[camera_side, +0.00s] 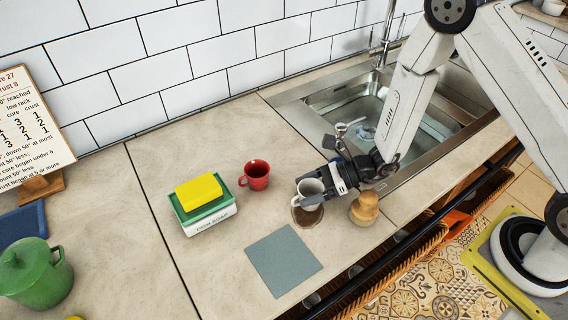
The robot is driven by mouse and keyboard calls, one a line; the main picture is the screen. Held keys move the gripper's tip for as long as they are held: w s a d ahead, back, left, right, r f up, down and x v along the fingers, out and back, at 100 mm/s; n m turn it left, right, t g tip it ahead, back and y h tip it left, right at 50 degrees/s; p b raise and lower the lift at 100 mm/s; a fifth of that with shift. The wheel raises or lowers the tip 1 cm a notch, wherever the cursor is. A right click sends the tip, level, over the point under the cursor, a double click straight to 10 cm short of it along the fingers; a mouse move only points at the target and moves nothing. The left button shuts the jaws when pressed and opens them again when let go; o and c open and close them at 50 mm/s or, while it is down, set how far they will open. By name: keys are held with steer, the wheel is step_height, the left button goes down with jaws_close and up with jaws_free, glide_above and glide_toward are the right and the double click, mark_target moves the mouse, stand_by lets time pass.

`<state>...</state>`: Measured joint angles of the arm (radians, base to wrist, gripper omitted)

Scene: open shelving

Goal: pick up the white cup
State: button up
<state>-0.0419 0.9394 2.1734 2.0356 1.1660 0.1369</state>
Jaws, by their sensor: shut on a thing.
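The white cup (309,190) is in the side view, right of the middle, above a round brown coaster-like patch (307,217) on the counter. My gripper (322,183) reaches in from the right and is shut on the white cup. The cup looks roughly upright. Its far side and the exact contact of the fingers are partly hidden by the gripper. I cannot tell how far its base is from the brown patch.
A red mug (257,176) and a green tray with a yellow sponge (199,190) stand to the left. A wooden knob-shaped object (364,209) is close right of the gripper. A grey-blue square mat (283,262) lies in front. The sink (425,125) is behind right.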

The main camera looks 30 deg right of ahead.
step_height(320, 180, up, 10)
stand_by(0.8)
stand_by(0.6)
steer(key=s+a+f+n+g, duration=0.1)
steer(key=s+a+n+g, duration=0.1)
steer(key=a, duration=0.4)
steer(key=s+a+f+n+g+y, duration=0.1)
steer(key=s+a+n+g, duration=0.2)
steer(key=s+a, duration=0.3)
steer(key=shift+s+a+g, duration=0.25)
steer(key=shift+a+g, duration=0.25)
steer(key=shift+a, duration=0.1)
steer(key=shift+f, duration=2.15)
